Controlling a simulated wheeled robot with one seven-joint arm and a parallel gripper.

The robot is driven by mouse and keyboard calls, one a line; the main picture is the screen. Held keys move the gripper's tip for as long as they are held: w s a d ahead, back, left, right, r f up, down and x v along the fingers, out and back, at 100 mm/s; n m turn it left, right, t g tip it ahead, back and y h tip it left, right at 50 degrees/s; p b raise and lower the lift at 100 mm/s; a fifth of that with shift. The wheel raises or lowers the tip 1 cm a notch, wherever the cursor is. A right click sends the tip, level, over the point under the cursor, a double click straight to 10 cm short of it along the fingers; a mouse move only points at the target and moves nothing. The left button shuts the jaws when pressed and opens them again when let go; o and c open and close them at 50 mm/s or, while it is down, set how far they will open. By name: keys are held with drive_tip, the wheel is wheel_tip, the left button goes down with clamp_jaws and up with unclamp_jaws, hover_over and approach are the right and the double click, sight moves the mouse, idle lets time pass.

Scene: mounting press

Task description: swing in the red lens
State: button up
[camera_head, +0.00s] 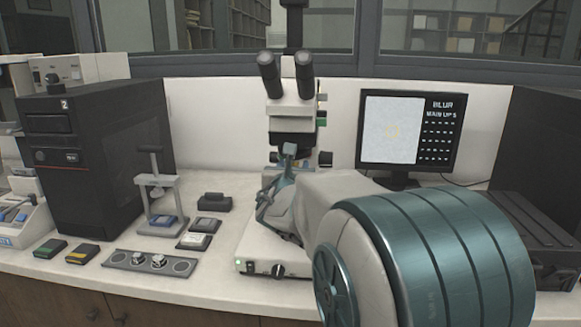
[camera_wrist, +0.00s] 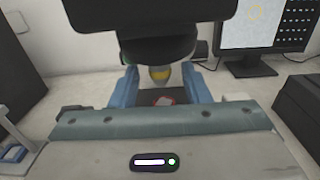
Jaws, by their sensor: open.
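The microscope (camera_head: 292,108) stands at the middle of the bench, with dark eyepieces on top. In the wrist view its black round nosepiece (camera_wrist: 155,50) hangs over a short lens with a yellow band (camera_wrist: 160,75). A small red and white patch (camera_wrist: 164,100) shows below that lens; I cannot tell what it is. No red-marked lens can be made out. My gripper (camera_wrist: 162,82) is open, its two blue fingers on either side of the yellow-banded lens, with no clear contact. In the head view my gripper (camera_head: 287,160) is under the microscope head, partly hidden by my arm.
A monitor (camera_head: 408,131) at the right reads "BLUR". A black cabinet (camera_head: 100,140) stands at the left. A small hand press (camera_head: 157,190), a knobbed plate (camera_head: 150,262) and several small blocks sit left of the microscope. A dark box (camera_head: 525,225) is at the right.

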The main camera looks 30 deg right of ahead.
drive_tip(key=shift+w+d, duration=0.2)
drive_tip(key=shift+w, duration=0.05)
clamp_jaws()
drive_tip(key=shift+h, duration=0.3)
